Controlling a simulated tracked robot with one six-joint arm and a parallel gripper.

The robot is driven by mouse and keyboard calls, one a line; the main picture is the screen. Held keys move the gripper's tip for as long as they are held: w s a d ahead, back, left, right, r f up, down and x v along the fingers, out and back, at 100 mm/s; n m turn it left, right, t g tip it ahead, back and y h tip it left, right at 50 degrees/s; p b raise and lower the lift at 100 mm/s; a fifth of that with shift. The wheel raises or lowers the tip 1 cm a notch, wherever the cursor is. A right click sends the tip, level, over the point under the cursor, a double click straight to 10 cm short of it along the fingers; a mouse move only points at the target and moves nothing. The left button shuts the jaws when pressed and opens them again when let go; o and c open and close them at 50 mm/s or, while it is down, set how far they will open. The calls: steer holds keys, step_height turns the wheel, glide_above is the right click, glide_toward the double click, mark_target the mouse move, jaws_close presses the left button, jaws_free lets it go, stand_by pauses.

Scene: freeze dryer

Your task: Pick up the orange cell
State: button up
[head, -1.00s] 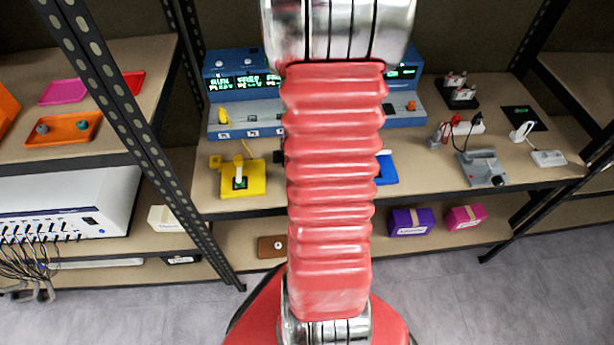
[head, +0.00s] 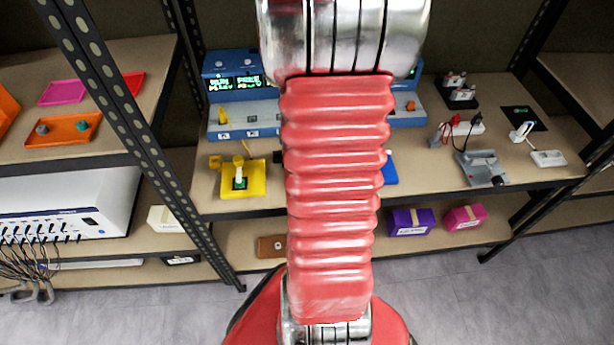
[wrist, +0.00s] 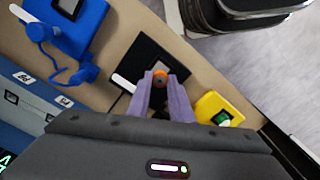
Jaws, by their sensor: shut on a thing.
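The orange cell (wrist: 160,76) shows in the wrist view as a small round orange end with a dark centre, between the purple fingertips. My gripper (wrist: 160,84) is shut on it. Behind the cell lies a black square holder (wrist: 146,50) on the tan shelf; I cannot tell whether the cell still touches it. In the head view my red arm hides the gripper, the held cell and the black holder.
A blue holder (wrist: 80,25) with a blue cable lies left of the gripper in the wrist view, a yellow holder (wrist: 222,112) right. Blue display machines (head: 240,90) stand at the shelf's back. A dark shelf post (head: 130,120) stands at left.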

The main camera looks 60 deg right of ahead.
steer(key=shift+r, duration=0.6)
steer(key=shift+r, duration=0.3)
